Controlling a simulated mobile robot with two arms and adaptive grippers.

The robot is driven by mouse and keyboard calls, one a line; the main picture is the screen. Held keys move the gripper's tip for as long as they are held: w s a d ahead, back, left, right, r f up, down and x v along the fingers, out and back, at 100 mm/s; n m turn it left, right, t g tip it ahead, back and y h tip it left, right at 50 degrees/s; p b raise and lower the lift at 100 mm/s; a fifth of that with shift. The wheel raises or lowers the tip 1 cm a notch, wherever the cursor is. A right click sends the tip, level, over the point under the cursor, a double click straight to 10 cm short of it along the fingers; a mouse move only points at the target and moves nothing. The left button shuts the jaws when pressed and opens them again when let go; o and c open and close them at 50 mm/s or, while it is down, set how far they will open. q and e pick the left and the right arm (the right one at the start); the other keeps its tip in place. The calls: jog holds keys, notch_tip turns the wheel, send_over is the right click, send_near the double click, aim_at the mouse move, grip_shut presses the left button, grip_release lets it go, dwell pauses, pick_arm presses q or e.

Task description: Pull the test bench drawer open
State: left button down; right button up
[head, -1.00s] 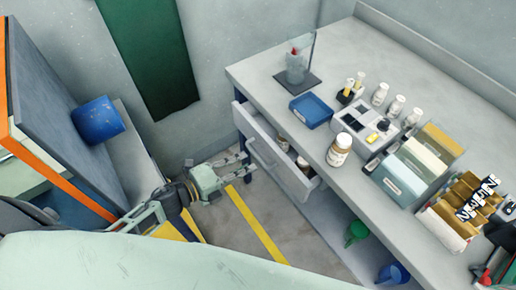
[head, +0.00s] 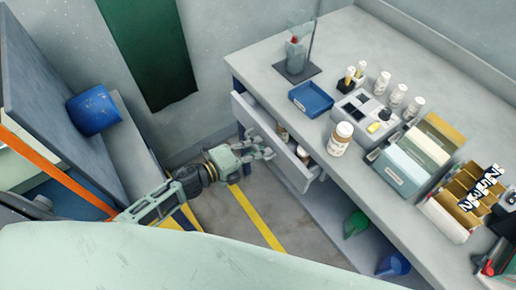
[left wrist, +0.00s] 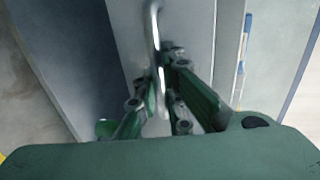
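The test bench drawer (head: 290,160) stands partly open under the bench top, with small bottles (head: 282,132) visible inside. Its front and metal handle also show in the left wrist view, where the handle (left wrist: 153,25) is a vertical bar. My left gripper (head: 266,147) is at the drawer front, by the handle. In the left wrist view its green fingers (left wrist: 160,86) are apart, one on each side of the handle's lower part. I see no clear grip on the bar. My right gripper is not in view.
A green scoop (head: 355,224) and a blue one (head: 393,263) lie on the shelf below.

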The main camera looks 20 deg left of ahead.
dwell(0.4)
pick_arm(q)
jog(key=f+v, duration=0.2)
jog(key=v, duration=0.7)
jog(key=shift+s+a, duration=0.3)
jog(key=shift+s, duration=0.2)
jog(key=c, duration=2.1)
grip_release()
